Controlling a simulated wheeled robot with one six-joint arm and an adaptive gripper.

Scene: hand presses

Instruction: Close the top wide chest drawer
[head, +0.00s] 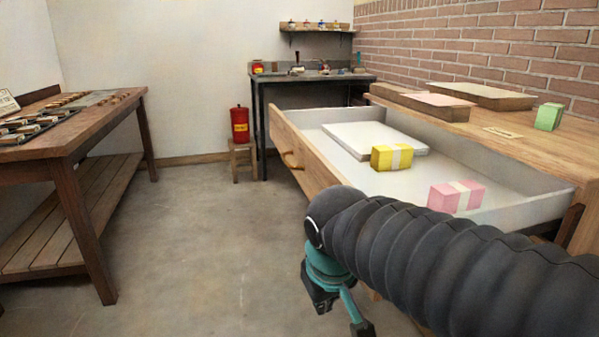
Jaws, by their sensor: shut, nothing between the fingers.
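The top wide chest drawer (312,163) is pulled far out to the left from the wooden chest (555,150). My gripper (338,310), teal and black, points down at the lower middle, in front of the drawer and apart from the handle. It is shut and empty. My dark ribbed arm hides the drawer's near lower part.
A wooden table (75,135) with printing pieces stands at left. A red can (240,125) sits on a small stool (243,160) by the back wall, beside a dark bench (310,77). Boards and a green bundle (548,116) lie on the chest top. The middle floor is clear.

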